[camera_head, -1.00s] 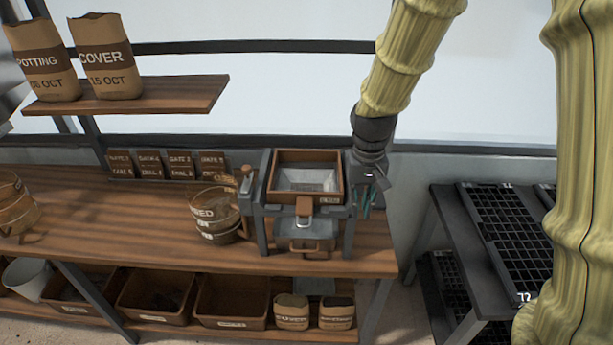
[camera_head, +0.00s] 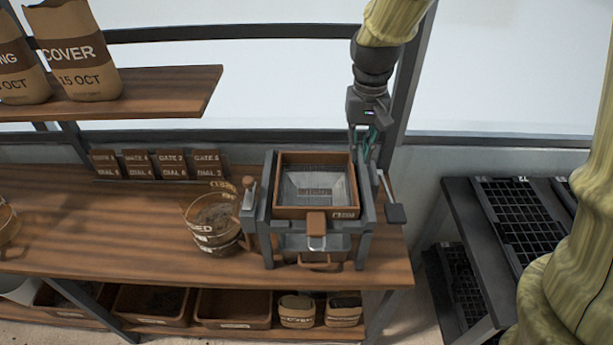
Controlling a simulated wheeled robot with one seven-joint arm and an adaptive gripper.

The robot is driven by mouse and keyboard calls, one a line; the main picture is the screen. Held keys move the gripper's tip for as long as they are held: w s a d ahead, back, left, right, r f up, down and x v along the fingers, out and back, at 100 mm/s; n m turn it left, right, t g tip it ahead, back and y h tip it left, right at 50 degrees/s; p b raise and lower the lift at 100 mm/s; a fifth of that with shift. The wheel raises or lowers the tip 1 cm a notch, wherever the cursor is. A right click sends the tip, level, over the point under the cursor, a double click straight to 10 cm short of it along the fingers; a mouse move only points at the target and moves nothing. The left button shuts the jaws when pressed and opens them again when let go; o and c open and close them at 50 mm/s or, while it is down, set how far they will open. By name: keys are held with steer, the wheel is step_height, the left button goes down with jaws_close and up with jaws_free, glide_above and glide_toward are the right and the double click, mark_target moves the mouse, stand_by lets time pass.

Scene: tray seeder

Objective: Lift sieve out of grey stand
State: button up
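The sieve (camera_head: 316,212) is a square brown-framed box with a mesh bottom. It sits in the top of the grey stand (camera_head: 264,226) on the wooden bench. A brown and metal tab shows at the middle of its front edge. My gripper (camera_head: 363,150) points down just behind and to the right of the sieve's back right corner, at the stand's right side. Its fingers are small and partly hidden, so I cannot tell whether they are open or shut. I see nothing held in them.
A bucket of dark material (camera_head: 214,224) stands left of the stand. A lever with a dark paddle (camera_head: 396,213) sticks out at the stand's right. Small label cards (camera_head: 171,163) line the bench's back. Paper bags stand on the upper shelf (camera_head: 140,92). A rack of black trays (camera_head: 512,222) is at the right.

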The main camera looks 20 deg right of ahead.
steer(key=p, duration=0.1)
glide_above(355, 182)
steer(key=f, duration=0.5)
steer(key=shift+w+a+f, duration=0.15)
steer(key=shift+a, duration=0.05)
steer(key=shift+s+d+f+p, duration=0.1)
steer(key=shift+s+f+p, duration=0.1)
steer(key=shift+s+p, duration=0.2)
steer(key=shift+w+f+p, duration=0.15)
steer(key=shift+f+p, duration=0.2)
steer(key=shift+f, duration=0.25)
steer(key=shift+w+f+p, duration=0.15)
steer(key=shift+f+p, duration=0.2)
steer(key=shift+f, duration=0.2)
step_height(355, 182, down, 2)
steer(key=shift+s+d+p, duration=0.1)
steer(key=shift+s+p, duration=0.05)
steer(key=shift+p, duration=0.2)
steer(key=shift+f, duration=0.3)
